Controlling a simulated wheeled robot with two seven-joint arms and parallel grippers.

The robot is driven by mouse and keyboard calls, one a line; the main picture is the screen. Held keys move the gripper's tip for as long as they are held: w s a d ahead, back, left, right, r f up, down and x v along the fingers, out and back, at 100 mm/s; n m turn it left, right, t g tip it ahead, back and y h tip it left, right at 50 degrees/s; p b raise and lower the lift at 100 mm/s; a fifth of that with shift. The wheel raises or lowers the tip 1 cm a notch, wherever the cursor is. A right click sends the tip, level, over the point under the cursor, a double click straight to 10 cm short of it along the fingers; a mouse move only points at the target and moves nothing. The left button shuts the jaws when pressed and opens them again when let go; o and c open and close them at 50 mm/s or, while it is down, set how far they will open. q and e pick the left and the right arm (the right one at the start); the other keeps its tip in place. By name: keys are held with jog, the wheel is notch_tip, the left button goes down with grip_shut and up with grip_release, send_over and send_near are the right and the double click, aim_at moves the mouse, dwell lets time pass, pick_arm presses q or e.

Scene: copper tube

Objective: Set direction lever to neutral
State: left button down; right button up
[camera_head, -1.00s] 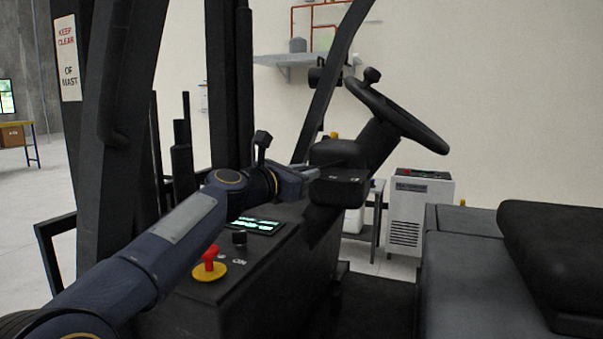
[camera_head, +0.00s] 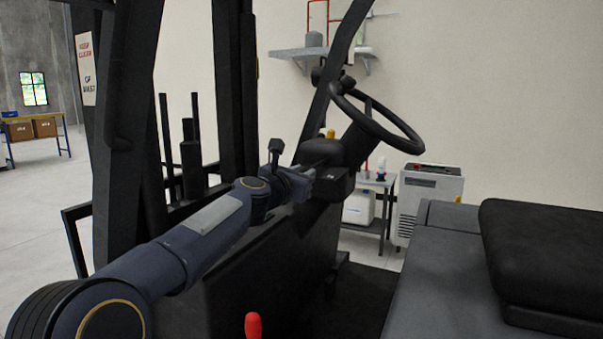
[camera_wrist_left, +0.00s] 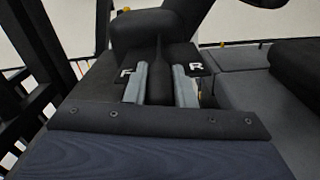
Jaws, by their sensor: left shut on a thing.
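The direction lever (camera_wrist_left: 159,75) is a dark bar in the left wrist view. It rises between the two grey fingers, between white "F" (camera_wrist_left: 125,73) and "R" (camera_wrist_left: 195,66) marks. My left gripper (camera_head: 308,179) is shut on the lever beside the steering column housing (camera_head: 322,152). It also shows in the left wrist view (camera_wrist_left: 160,88), with one finger on each side of the lever. In the head view the lever is hidden or too dark to make out. My right gripper is not in view.
The steering wheel (camera_head: 377,117) stands above and right of my left gripper. Dark mast posts (camera_head: 232,90) rise behind my left arm. A red knob (camera_head: 252,325) is at the bottom of the head view. The black seat (camera_head: 545,250) fills the right side.

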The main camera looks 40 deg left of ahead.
pick_arm(q)
jog(key=c, duration=1.2)
grip_release()
jog(key=shift+c, duration=0.2)
jog(key=shift+s, duration=0.15)
jog(key=v, duration=0.7)
jog(key=shift+s, duration=0.3)
jog(key=shift+d, duration=0.1)
